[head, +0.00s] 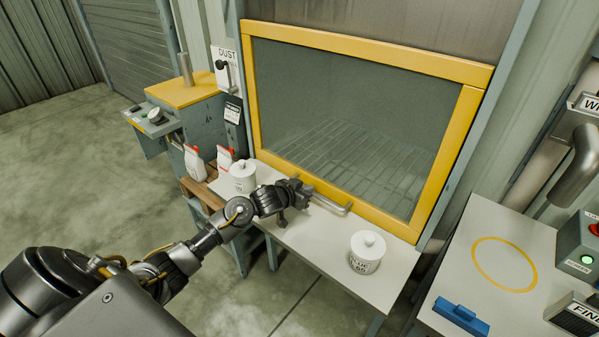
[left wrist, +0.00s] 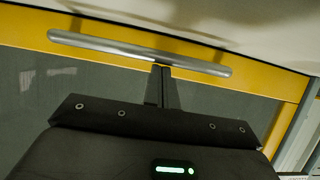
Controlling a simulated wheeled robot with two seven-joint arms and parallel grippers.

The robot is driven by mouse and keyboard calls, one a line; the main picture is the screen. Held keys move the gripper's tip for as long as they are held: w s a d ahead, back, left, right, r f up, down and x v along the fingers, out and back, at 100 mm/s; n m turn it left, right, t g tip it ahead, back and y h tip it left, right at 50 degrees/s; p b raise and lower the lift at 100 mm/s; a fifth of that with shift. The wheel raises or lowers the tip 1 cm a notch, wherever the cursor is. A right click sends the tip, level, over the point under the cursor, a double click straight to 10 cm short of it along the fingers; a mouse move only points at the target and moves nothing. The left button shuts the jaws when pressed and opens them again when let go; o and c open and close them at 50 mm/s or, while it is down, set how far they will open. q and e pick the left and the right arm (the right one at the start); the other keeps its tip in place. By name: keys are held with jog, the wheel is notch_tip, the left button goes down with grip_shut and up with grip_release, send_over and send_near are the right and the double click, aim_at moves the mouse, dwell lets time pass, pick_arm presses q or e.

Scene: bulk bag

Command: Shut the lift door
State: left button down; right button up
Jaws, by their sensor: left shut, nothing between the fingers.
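The lift door (head: 358,48) is a yellow frame around a grey see-through pane, with a slatted rack showing behind it. Its lower rail sits low, close to the white bench top; I cannot tell whether a gap is left under it. A grey bar handle (head: 331,205) is on the lower rail and also shows in the left wrist view (left wrist: 110,48). My left gripper (head: 307,191) is shut and empty at the handle's left part. In the left wrist view its fingertips (left wrist: 163,68) meet the bar's edge from the pane side; contact is not certain. My right gripper is out of view.
On the white bench (head: 310,232) stand a lidded white jar (head: 367,254) at right and another (head: 243,178) left of my gripper. Red-and-white bags (head: 194,163) stand farther left. A side table (head: 478,222) at right bears a blue block (head: 461,317).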

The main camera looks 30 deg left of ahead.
pick_arm(q)
jog(key=s+a+r+p, duration=0.1)
jog(key=s+r+p, duration=0.1)
jog(key=s+r, duration=0.6)
jog(key=shift+s, duration=0.15)
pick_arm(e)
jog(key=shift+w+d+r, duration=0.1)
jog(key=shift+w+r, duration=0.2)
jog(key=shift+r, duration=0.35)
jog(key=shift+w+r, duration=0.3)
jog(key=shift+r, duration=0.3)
pick_arm(q)
jog(key=shift+a, duration=0.1)
